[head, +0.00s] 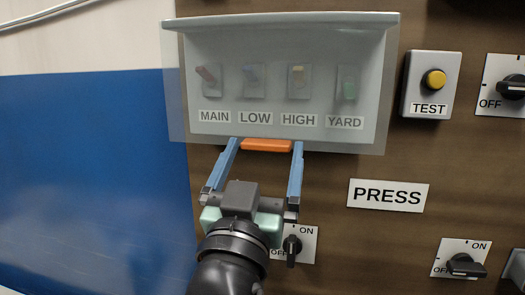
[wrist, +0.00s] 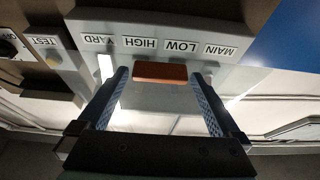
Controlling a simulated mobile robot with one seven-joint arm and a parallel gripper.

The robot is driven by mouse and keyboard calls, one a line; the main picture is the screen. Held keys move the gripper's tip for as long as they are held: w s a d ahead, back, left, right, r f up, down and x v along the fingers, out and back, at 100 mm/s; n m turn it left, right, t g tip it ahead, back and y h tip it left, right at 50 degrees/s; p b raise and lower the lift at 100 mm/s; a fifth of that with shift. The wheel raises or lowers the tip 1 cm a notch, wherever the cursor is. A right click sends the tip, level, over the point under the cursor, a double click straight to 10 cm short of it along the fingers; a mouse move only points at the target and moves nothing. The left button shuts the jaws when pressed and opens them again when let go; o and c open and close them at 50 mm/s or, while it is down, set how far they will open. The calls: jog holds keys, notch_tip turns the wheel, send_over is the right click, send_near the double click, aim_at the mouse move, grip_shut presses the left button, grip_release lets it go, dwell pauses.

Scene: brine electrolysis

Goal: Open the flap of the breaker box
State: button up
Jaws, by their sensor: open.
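The breaker box (head: 290,28) is a grey box on the brown panel, with a see-through flap (head: 385,100) down over its front. Behind the flap are switches labelled MAIN, LOW, HIGH and YARD. An orange handle (head: 267,145) sits at the flap's lower edge. My gripper (head: 268,147) is open, with its blue fingers to the left and right of the handle. In the wrist view the handle (wrist: 160,73) lies between the fingertips, with gaps on both sides. I cannot tell whether any finger touches the flap.
A TEST box with a yellow button (head: 434,79) is right of the breaker box. A PRESS label (head: 388,195) and rotary switches (head: 292,246) are below. A blue wall area (head: 90,180) is at left.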

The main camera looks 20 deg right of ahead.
grip_shut()
dwell(0.4)
jog(key=shift+a, duration=0.1)
